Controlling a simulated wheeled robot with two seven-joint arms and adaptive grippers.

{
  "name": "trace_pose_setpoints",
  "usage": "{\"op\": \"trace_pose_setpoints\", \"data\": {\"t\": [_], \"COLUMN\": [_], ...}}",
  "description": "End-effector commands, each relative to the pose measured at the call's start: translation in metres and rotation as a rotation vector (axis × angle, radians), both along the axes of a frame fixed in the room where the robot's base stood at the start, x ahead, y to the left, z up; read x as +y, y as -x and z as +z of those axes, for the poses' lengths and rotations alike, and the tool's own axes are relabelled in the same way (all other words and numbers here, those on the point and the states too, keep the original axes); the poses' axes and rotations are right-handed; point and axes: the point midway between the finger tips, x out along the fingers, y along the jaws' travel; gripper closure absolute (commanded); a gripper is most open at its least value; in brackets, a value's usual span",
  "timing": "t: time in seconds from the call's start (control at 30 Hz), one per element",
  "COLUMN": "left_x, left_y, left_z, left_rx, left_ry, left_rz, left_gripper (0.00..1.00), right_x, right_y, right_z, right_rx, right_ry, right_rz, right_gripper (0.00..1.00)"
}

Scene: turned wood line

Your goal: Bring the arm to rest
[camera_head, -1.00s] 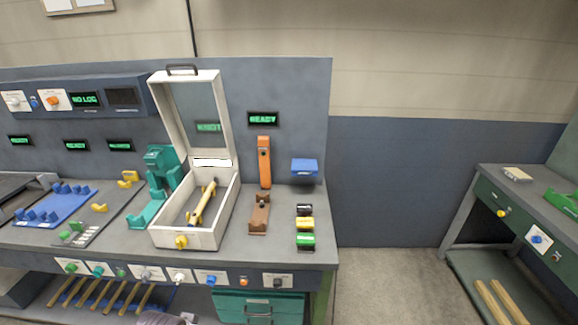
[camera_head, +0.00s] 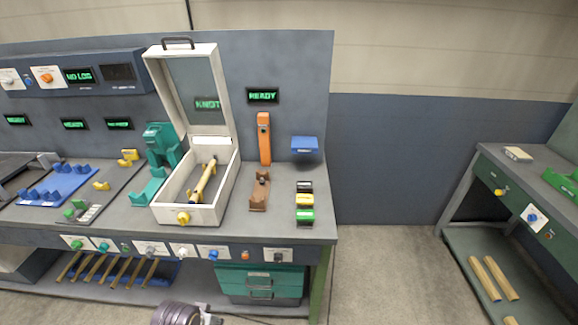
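Neither gripper shows in the head view. A rounded grey-purple part at the bottom edge, left of centre, looks like a piece of my own arm; no fingers can be made out on it. The white box (camera_head: 187,214) stands on the workbench with its lid (camera_head: 151,85) raised. A yellow-tan turned wood piece (camera_head: 202,183) lies inside the box. No gripper touches the box or the piece in this view.
The grey workbench (camera_head: 270,228) carries a teal machine (camera_head: 160,145), an orange upright stand (camera_head: 264,140), a brown holder (camera_head: 260,192) and a blue tray (camera_head: 60,187). A green side table (camera_head: 530,187) stands at right. Bare floor (camera_head: 385,270) lies between them.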

Motion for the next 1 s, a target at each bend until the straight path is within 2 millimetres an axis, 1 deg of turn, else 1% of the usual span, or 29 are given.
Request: {"op": "trace_pose_setpoints", "data": {"t": [0.03,0.17,0.3,0.53,0.83,1.0], "left_x": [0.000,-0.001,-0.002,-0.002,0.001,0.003], "left_y": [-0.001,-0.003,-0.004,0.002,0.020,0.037], "left_z": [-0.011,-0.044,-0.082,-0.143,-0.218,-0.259], "left_rx": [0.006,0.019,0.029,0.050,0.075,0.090], "left_ry": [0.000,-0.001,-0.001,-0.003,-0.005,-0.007], "left_rz": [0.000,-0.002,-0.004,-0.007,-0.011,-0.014], "left_gripper": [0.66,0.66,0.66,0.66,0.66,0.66], "right_x": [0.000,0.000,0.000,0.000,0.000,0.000], "right_y": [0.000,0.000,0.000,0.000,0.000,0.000], "right_z": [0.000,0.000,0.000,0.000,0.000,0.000], "right_rx": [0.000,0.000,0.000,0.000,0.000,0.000], "right_ry": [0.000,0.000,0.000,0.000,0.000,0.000], "right_rz": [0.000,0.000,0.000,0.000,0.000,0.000], "right_gripper": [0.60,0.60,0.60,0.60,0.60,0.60]}}
